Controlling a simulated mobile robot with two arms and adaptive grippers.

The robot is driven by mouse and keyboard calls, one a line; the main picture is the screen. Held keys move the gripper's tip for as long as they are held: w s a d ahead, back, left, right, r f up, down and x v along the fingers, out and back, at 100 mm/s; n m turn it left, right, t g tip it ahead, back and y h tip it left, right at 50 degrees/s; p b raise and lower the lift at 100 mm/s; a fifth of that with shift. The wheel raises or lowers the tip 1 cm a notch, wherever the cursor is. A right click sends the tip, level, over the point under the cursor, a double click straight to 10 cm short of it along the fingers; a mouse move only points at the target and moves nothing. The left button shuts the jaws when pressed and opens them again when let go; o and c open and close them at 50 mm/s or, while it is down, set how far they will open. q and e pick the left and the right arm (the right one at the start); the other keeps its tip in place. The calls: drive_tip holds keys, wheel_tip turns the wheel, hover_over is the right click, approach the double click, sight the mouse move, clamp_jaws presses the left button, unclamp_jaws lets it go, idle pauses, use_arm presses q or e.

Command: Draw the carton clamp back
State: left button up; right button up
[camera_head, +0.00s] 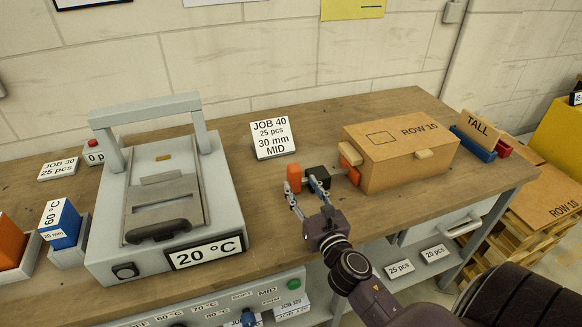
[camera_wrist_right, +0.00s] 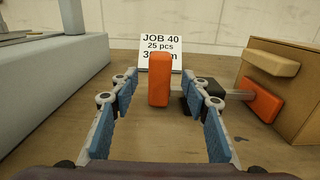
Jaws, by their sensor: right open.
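The carton clamp shows an upright orange handle (camera_head: 294,177), a black block (camera_head: 318,173) and an orange pad (camera_head: 350,155) facing the left end of the brown ROW 10 carton (camera_head: 405,145). In the right wrist view the handle (camera_wrist_right: 159,79) stands between my open fingers, with gaps on both sides. The pad (camera_wrist_right: 262,99) is right of it, close to the carton (camera_wrist_right: 293,90); I cannot tell whether they touch. My right gripper (camera_head: 305,190) is open and empty at the handle. My left gripper is not in view.
A grey machine marked 20 °C (camera_head: 115,260) stands on the wooden bench to the left. A JOB 40 card (camera_head: 271,138) stands behind the clamp. The bench between machine and clamp is clear.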

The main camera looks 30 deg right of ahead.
sight(297, 176)
drive_tip(key=x, duration=0.3)
drive_tip(key=shift+w+r+p, duration=0.25)
drive_tip(key=shift+r+p, duration=0.1)
drive_tip(key=shift+w+d+f, duration=0.15)
drive_tip(key=shift+w, duration=0.35)
drive_tip(key=shift+w+d+f, duration=0.1)
drive_tip(key=shift+w+d, duration=0.05)
drive_tip(key=shift+w, duration=0.7)
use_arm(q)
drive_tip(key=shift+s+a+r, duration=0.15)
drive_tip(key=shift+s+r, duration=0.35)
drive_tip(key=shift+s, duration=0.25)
use_arm(e)
clamp_jaws()
